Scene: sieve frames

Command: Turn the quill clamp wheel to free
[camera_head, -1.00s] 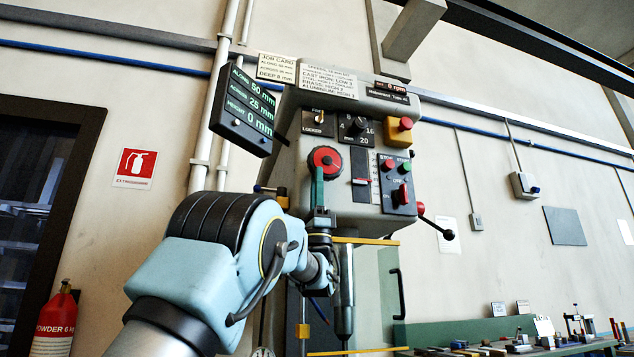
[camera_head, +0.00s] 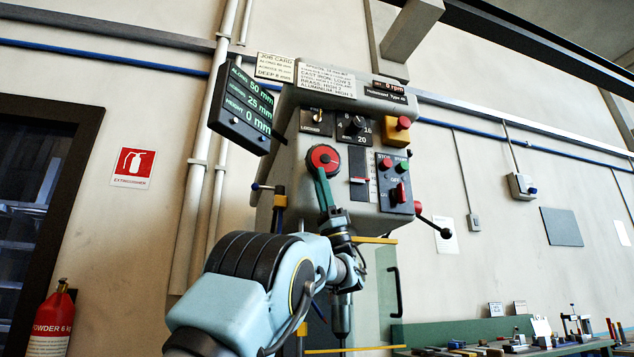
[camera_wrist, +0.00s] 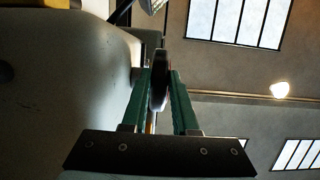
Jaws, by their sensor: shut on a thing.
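The quill clamp wheel (camera_head: 323,157), a round wheel with a red face and dark rim, sits on the front of the grey machine head (camera_head: 350,205) in the head view. My gripper (camera_head: 320,175) reaches it from below with its green fingers tilted, their tips at the wheel's lower part. In the wrist view the wheel shows edge-on as a dark disc (camera_wrist: 158,88) between the two green fingers of my gripper (camera_wrist: 161,76), which is shut on it. The wheel's lower rim is partly hidden by the fingers in the head view.
A digital readout (camera_head: 243,108) hangs left. A bench (camera_head: 520,335) stands at lower right.

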